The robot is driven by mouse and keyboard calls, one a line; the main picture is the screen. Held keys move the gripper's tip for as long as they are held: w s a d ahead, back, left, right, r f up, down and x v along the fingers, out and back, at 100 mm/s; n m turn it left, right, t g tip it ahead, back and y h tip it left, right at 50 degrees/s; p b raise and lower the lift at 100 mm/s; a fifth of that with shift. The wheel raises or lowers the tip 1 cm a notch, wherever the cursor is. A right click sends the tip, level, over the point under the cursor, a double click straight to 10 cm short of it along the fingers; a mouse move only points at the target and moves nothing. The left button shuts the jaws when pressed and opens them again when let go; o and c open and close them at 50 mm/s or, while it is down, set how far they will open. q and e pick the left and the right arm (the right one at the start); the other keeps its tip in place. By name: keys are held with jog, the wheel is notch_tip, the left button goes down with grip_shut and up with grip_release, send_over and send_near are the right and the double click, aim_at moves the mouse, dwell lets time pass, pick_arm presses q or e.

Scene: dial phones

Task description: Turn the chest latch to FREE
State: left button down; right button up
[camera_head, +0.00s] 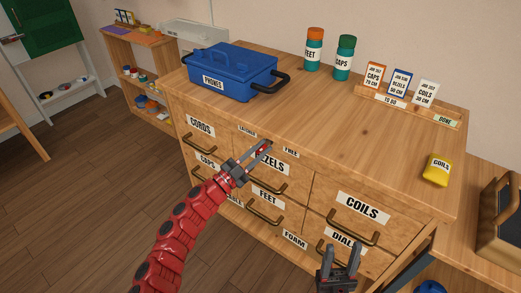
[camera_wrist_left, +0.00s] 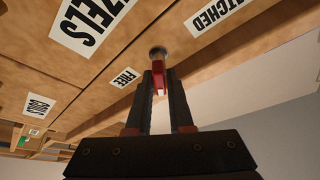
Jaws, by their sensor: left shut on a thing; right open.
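The chest latch shows as a red handle on a round metal pivot in the left wrist view (camera_wrist_left: 158,76), on the chest front between the FREE label (camera_wrist_left: 125,77) and the LATCHED label (camera_wrist_left: 213,12). My left gripper (camera_head: 264,149) is shut on the red handle, its two dark fingers on either side of it. In the head view the gripper mostly hides the latch. The FREE label (camera_head: 290,152) is right of the gripper and the LATCHED label (camera_head: 247,131) is to its upper left. My right gripper (camera_head: 339,258) is open and empty, before the lower right drawers.
The wooden chest (camera_head: 370,140) has labelled drawers with brass handles. On its top are a blue PHONES box (camera_head: 232,66), two bottles (camera_head: 313,50), upright cards and a yellow COILS packet (camera_head: 437,170). The top's middle is clear. A brown case (camera_head: 503,215) stands at the right.

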pick_arm(q)
jog(key=shift+f+m+g, duration=0.1)
jog(key=shift+m+g, duration=0.3)
jog(key=shift+m, duration=0.8)
jog(key=c, duration=1.2)
grip_release()
jog(key=shift+o, duration=0.2)
jog(key=p+v, duration=0.1)
jog(key=v, duration=1.6)
jog(key=shift+a+p, duration=0.25)
jog(key=shift+p, duration=0.15)
